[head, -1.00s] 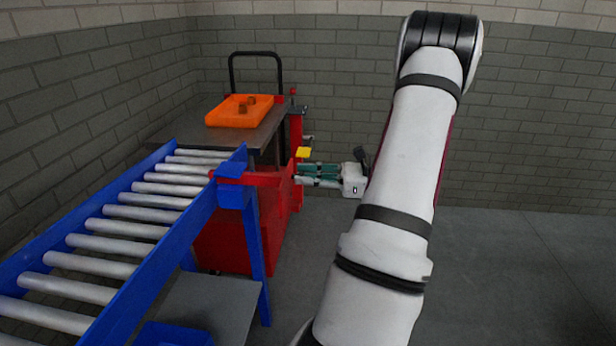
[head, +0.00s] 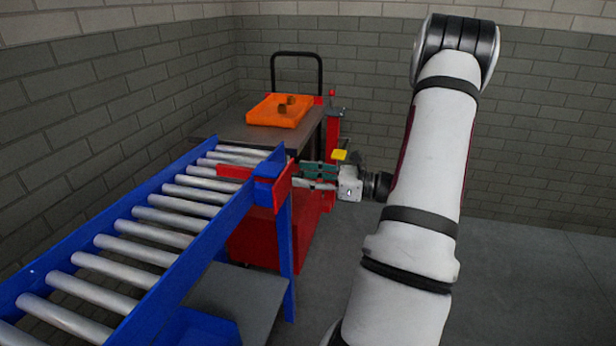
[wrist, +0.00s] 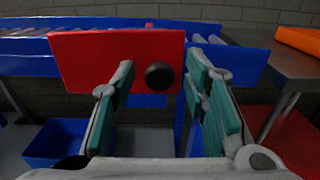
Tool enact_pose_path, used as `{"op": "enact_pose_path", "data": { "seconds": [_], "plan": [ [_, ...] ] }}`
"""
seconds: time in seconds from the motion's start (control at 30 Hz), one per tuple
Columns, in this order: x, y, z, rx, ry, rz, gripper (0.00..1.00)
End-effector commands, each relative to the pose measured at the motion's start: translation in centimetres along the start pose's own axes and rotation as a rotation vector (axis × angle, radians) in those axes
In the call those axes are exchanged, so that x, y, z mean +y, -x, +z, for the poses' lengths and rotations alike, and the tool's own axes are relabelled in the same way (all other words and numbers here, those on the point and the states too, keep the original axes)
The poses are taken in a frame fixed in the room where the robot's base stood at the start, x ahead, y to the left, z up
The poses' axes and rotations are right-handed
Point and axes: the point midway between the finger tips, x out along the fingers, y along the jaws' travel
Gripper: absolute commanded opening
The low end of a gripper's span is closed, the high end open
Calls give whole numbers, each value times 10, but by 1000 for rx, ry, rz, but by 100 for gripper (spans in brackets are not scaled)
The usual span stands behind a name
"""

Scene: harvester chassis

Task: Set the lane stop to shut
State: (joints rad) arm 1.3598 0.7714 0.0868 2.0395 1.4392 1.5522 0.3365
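The lane stop is a red plate (head: 235,172) that runs through a blue housing (head: 268,170) at the end of the roller lane. Its left part lies across the rollers, and a shorter part shows right of the housing. In the wrist view the plate (wrist: 95,62) fills the upper left, with a black round knob (wrist: 159,76) on its face. My gripper (head: 296,176) is at the plate's right end. In the wrist view its fingers (wrist: 161,64) are spread, one on each side of the knob, with visible gaps. Whether the fingertips touch the plate cannot be told.
The blue roller conveyor (head: 150,262) runs to the lower left. Behind it a grey table (head: 225,128) carries an orange tray (head: 262,112) with brown blocks. A red cabinet (head: 258,242) stands below. A blue bin (wrist: 52,143) sits on a lower shelf. The floor at right is clear.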

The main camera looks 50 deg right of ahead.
Motion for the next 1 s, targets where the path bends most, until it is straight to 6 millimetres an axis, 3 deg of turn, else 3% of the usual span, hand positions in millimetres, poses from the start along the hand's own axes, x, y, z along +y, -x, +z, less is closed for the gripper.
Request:
{"op": "enact_pose_path", "data": {
  "seconds": [0.33, 0.8, 1.0],
  "plan": [
    [0, 9, 0, 1, 0, -2, 41],
    [0, 96, 0, 1, 0, -2, 41],
    [0, 117, 0, 1, 0, -1, 41]
  ]
}}
